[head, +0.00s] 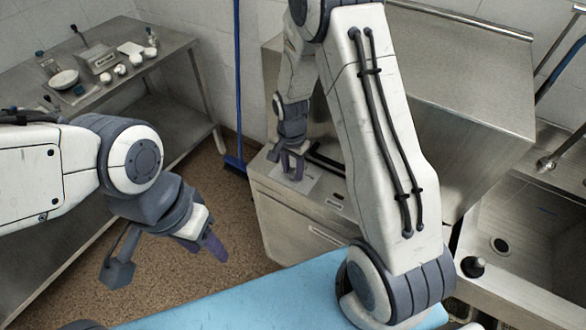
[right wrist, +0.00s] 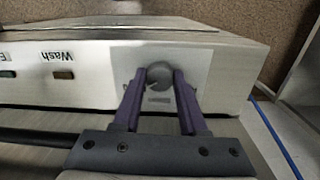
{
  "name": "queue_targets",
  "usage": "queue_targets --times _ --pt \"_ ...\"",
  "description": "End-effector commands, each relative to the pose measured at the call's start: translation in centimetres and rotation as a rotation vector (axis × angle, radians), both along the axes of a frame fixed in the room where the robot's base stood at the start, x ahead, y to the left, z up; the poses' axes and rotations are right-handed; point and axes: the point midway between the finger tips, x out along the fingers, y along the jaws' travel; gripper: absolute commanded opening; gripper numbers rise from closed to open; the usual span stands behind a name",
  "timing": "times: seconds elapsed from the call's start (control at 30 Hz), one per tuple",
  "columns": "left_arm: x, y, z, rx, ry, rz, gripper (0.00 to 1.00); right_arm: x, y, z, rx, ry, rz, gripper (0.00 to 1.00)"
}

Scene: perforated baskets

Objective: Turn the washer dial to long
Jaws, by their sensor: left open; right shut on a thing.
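The washer (head: 277,186) is a metal box with a sloped hood. Its round grey dial (right wrist: 159,74) sits on a pale square plate on the panel in the right wrist view. My right gripper (right wrist: 159,84) has its two purple fingers around the dial, one on each side, shut on it. In the head view my right gripper (head: 289,160) is at the washer's top front, and its fingers hide the dial. The dial's setting is too small to read. My left gripper (head: 168,258) is open and empty, above the floor at the left.
A "Wash" label with a small brown button (right wrist: 63,74) is on the panel left of the dial. A steel table (head: 150,62) with bowls and small items stands at the back left. A sink (head: 530,222) is at the right. A blue broom (head: 237,100) leans behind.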

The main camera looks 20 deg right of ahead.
Motion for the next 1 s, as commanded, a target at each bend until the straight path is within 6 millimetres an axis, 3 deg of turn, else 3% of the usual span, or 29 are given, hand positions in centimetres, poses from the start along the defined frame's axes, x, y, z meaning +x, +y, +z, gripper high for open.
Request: queue_targets --times 0.27,0.3,0.37,0.4,0.77,1.0 --pt "0.0 0.0 0.0 0.0 0.0 0.0 0.5 0.2 0.0 0.1 0.001 -0.004 -0.003 0.0" --pt "0.0 0.0 0.0 0.0 0.0 0.0 0.5 0.2 0.0 0.1 0.001 -0.004 -0.003 0.46" --pt "0.0 0.0 0.0 0.0 0.0 0.0 0.5 0.1 0.0 0.1 0.001 -0.004 -0.003 0.68" --pt "0.0 0.0 0.0 0.0 0.0 0.0 0.5 0.1 0.0 0.1 0.0 -0.004 -0.003 0.72" --pt "0.0 0.0 -0.1 0.0 0.0 0.0 0.5 0.1 0.0 0.5 0.001 -0.003 -0.001 0.72" --pt "0.0 0.0 -0.5 0.0 0.0 0.0 0.5 0.3 0.1 4.5 0.001 -0.009 -0.001 0.72"
